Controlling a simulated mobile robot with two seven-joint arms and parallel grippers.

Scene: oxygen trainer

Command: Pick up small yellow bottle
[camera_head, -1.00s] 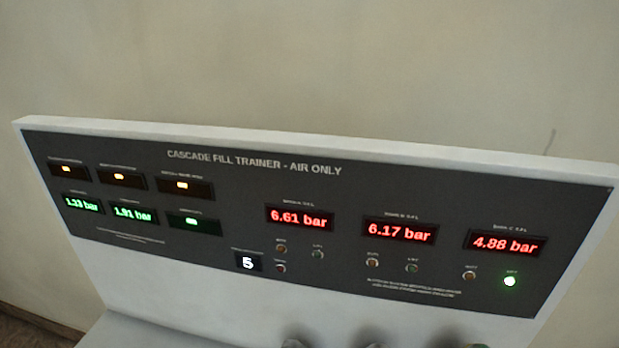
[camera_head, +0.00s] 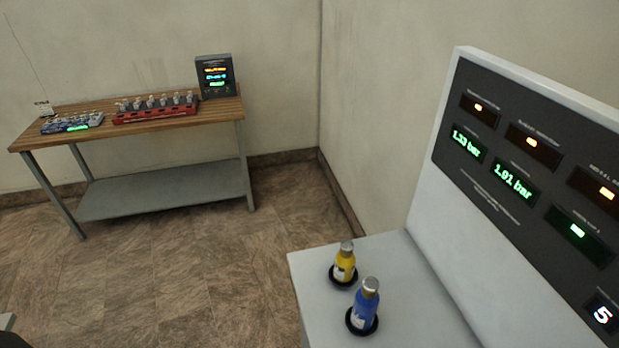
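The small yellow bottle (camera_head: 345,265) stands upright in a black round holder (camera_head: 336,279) on the grey bench top below the trainer panel. It has a metallic cap and a pale label. A blue bottle (camera_head: 366,303) of similar shape stands just in front of it and to the right, in its own black holder. Neither of my grippers shows in this view.
The trainer panel (camera_head: 520,165) rises behind and right of the bottles. A wooden-topped table (camera_head: 170,117) at the back left holds a red rack (camera_head: 155,113), a blue device (camera_head: 72,123) and a dark display (camera_head: 216,78). The tiled floor (camera_head: 190,275) between is clear.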

